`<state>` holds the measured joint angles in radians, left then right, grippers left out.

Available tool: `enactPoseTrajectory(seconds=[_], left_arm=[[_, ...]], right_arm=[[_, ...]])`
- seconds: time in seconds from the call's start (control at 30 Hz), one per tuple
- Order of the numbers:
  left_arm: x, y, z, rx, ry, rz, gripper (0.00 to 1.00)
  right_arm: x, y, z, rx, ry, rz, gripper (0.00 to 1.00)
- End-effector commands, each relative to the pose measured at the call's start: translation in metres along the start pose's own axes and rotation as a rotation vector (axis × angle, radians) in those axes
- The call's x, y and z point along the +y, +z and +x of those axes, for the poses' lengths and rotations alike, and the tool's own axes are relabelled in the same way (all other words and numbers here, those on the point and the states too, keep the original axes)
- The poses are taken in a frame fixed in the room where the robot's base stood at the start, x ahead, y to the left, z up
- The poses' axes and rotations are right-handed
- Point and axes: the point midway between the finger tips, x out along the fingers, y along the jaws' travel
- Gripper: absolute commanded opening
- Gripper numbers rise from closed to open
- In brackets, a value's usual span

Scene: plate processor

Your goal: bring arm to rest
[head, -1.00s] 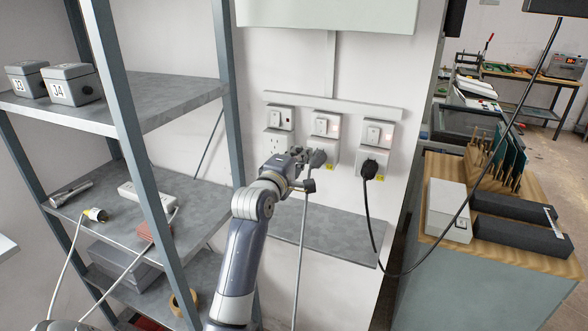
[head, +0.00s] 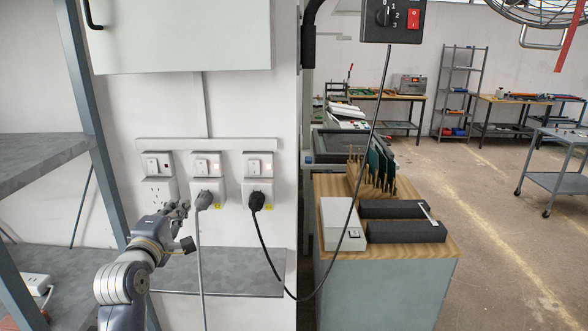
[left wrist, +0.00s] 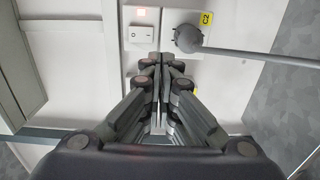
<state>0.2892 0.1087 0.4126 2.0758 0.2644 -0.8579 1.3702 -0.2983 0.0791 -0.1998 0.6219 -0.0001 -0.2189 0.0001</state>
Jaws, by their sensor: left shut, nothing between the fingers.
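My left gripper (head: 178,209) is at the wall sockets, just left of the grey plug (head: 204,200). In the left wrist view its fingers (left wrist: 161,66) are together with nothing between them. The grey plug sits in the middle socket (head: 208,168); in the left wrist view the plug (left wrist: 187,38) is beside the fingertips, apart from them, near a yellow C2 label (left wrist: 206,19). The left arm reaches up from the lower left. My right gripper is not in view.
The left socket (head: 158,190) has no plug. A black plug (head: 256,201) with a hanging cable is in the right socket. A shelf rack (head: 84,120) stands left, a wall ledge (head: 240,284) lies below, and a wood-topped cabinet (head: 400,252) stands right. Floor is open further right.

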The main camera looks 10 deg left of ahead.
Motion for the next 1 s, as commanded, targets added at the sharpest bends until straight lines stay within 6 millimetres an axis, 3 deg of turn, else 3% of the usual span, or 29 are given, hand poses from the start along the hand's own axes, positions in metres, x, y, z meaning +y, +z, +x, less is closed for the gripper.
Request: enactPoseTrajectory(seconds=[0.13,0.27,0.4,0.5,0.6,0.8,1.0], left_arm=[[-0.025,0.013,-0.008,-0.025,-0.063,0.095,0.0],[-0.088,0.043,-0.035,-0.108,-0.216,0.349,0.0],[-0.172,0.079,-0.092,-0.281,-0.413,0.706,0.0],[-0.225,0.098,-0.144,-0.441,-0.53,0.946,0.0],[-0.265,0.112,-0.199,-0.615,-0.617,1.15,0.0],[-0.312,0.126,-0.291,-0.932,-0.706,1.424,0.0],[-0.335,0.132,-0.373,-1.232,-0.73,1.602,0.0]], right_arm=[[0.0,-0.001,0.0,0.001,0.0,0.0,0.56],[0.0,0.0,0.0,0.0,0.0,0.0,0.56],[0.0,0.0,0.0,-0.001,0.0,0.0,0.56],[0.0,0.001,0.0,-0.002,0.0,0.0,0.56],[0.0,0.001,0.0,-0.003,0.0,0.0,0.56],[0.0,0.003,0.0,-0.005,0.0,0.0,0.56],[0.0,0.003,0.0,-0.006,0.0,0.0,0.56]])
